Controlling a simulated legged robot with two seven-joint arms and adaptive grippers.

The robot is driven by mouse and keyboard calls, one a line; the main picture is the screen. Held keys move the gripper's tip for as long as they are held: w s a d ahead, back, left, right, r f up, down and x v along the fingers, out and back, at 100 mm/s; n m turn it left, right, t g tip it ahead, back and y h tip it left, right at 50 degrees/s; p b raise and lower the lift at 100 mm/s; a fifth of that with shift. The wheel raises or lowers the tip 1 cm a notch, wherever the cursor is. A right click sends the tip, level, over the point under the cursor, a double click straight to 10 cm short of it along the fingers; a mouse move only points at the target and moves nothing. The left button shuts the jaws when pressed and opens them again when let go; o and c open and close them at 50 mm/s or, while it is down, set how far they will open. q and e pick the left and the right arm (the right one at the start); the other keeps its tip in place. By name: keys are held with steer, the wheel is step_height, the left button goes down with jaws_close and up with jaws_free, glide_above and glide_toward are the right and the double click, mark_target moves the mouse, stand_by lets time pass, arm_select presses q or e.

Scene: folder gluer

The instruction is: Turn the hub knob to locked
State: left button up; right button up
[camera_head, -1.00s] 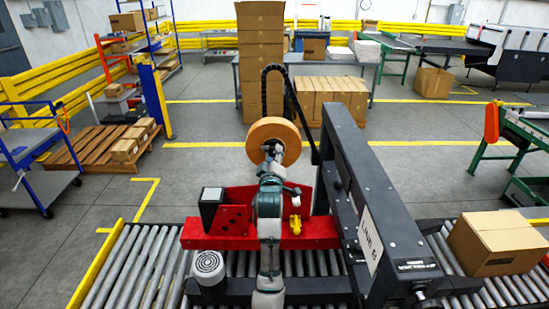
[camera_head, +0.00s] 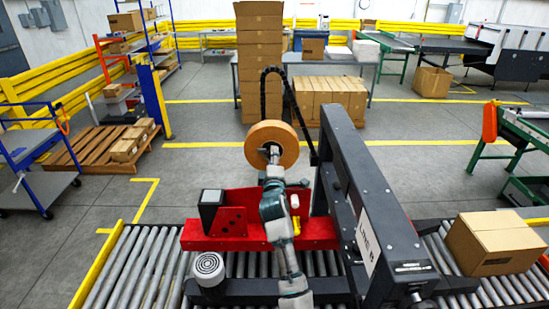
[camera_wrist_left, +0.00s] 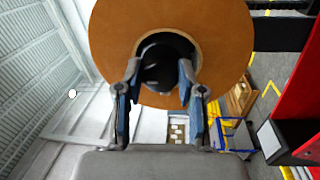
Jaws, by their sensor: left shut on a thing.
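The hub knob (camera_wrist_left: 168,62) is dark and sits in the centre of a brown tape roll (camera_head: 284,133). The roll stands upright on the red tape head of the machine. My left gripper (camera_head: 272,154) is at the front of the hub. In the left wrist view, its two fingers (camera_wrist_left: 160,78) stand on either side of the knob and are shut on it. In the head view the gripper and wrist hide most of the knob, and no locked mark is legible. My right gripper is not in view.
The red tape head (camera_head: 318,232) and a dark frame arm (camera_head: 375,205) stand close to the right of my left arm. A roller conveyor (camera_head: 135,262) runs below. A carton (camera_head: 495,243) sits on it at the right. Open floor lies behind the machine.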

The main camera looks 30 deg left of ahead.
arm_select(q)
steer(key=shift+a+f, duration=0.1)
steer(key=shift+f, duration=0.15)
steer(key=o, duration=1.1)
steer(key=shift+s, duration=0.1)
steer(key=shift+o, duration=0.2)
steer(key=shift+s+r, duration=0.1)
steer(key=shift+r, duration=0.1)
steer(key=v, duration=0.7)
steer(key=shift+s+f, duration=0.15)
